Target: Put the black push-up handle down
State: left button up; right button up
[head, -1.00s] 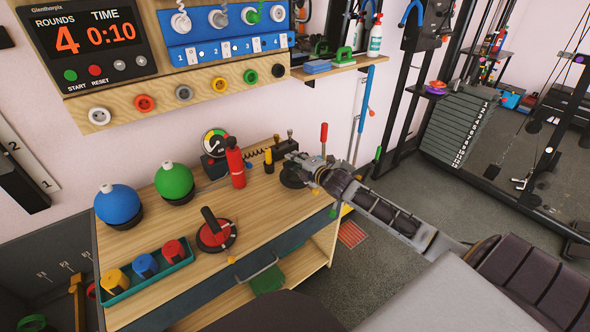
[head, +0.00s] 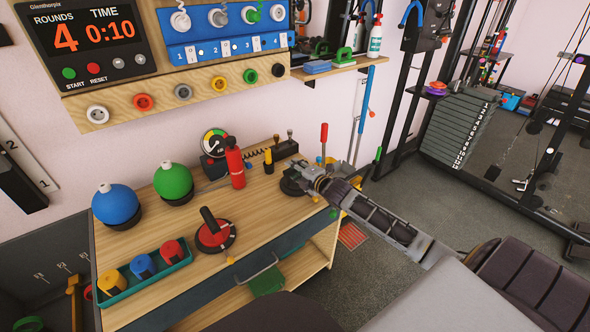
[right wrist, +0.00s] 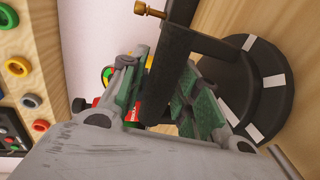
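The black push-up handle (head: 290,187) is at the right end of the wooden bench, its round base low over or on the top; I cannot tell if it touches. In the right wrist view its black base (right wrist: 264,95) with white marks is at the right, close to the wood. My right gripper (head: 304,174) is at the handle, its green-padded fingers (right wrist: 163,98) on both sides of the black grip bar, shut on it. My left gripper is not in view.
On the bench (head: 185,287) stand a red disc with a black grip (head: 214,236), a red bottle (head: 235,164), blue (head: 116,206) and green (head: 173,181) balls, and a tray (head: 150,280) of coloured pieces. A black box with levers (head: 285,149) is behind the handle.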

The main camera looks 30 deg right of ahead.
jog(key=shift+o, duration=0.6)
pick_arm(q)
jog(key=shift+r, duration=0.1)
pick_arm(e)
jog(key=shift+r, duration=0.1)
jog(key=shift+s, duration=0.15)
jog(key=shift+s, duration=0.15)
jog(key=shift+p+v, duration=0.5)
jog(key=shift+v, duration=1.05)
jog(key=shift+p+v, duration=0.3)
jog(key=shift+v, duration=0.85)
jog(key=shift+p+v, duration=0.6)
jog(key=shift+v, duration=2.35)
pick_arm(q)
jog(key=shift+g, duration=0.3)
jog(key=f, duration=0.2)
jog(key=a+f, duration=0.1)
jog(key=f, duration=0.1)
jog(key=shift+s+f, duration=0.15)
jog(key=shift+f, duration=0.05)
pick_arm(e)
jog(key=shift+r, duration=0.15)
